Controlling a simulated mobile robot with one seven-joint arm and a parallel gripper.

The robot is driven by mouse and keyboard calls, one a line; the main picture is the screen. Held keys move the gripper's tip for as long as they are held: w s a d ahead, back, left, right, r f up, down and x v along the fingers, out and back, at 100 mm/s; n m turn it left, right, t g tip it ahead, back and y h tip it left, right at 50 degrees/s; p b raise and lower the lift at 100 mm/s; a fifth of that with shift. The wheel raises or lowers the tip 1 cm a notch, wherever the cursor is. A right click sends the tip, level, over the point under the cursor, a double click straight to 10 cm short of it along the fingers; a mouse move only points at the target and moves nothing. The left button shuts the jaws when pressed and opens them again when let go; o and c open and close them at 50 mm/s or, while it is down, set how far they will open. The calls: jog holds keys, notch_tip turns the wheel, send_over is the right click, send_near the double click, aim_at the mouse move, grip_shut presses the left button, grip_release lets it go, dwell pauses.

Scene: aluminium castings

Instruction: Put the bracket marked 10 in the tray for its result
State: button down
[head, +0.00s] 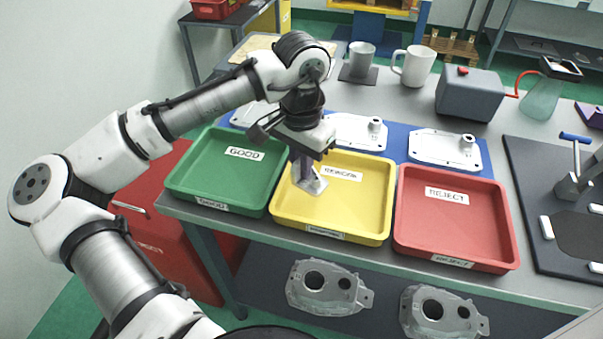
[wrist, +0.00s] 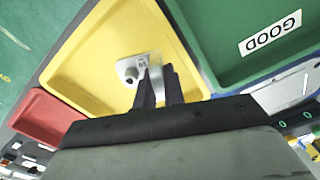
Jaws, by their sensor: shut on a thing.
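A small light-grey bracket (head: 315,184) is at the left part of the yellow REWORK tray (head: 335,231), inside its rim. My gripper (head: 304,168) points down over that tray and is shut on the bracket. In the wrist view the bracket (wrist: 131,72) shows at the fingertips (wrist: 158,72), with a small dark mark too small to read surely. I cannot tell whether the bracket touches the tray floor. The green GOOD tray (head: 182,187) is left of it and the red REJECT tray (head: 455,241) right of it; both look empty.
Pale castings (head: 358,130) (head: 446,149) lie on a blue mat (head: 398,133) behind the trays. Mugs (head: 413,66) and a grey box (head: 469,95) stand further back. A dark fixture board with a blue-handled clamp (head: 575,165) is at the right. Housings (head: 327,288) lie on the lower shelf.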

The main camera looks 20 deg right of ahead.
jog(key=shift+f, duration=1.7)
jog(key=shift+f, duration=0.1)
jog(key=c, duration=1.8)
grip_release()
jog(key=shift+o, duration=0.2)
notch_tip(320, 180, up, 12)
jog(key=shift+r, duration=0.1)
